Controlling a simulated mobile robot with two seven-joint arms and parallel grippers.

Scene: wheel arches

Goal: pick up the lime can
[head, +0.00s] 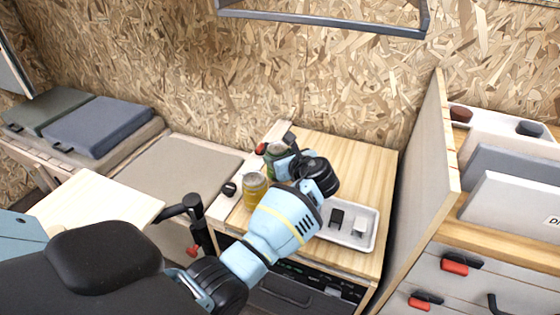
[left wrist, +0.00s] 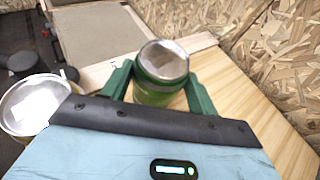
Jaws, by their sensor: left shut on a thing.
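The lime can (left wrist: 158,92) has a silver lid and a green body, and it stands between the two green fingers in the left wrist view. In the head view a small green part of it (head: 271,158) shows at the back left of the wooden counter, partly hidden by my gripper. My left gripper (head: 279,151) is shut on the can, with a finger on either side; it also shows in the left wrist view (left wrist: 160,85). I cannot tell whether the can is clear of the counter. My right gripper is not in view.
A yellow can (head: 255,190) with a silver lid stands close in front of the lime can. A white tray (head: 373,232) with small dark and pale items lies on the counter's right. A wooden partition (head: 418,185) bounds the counter at right. The counter's back right is clear.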

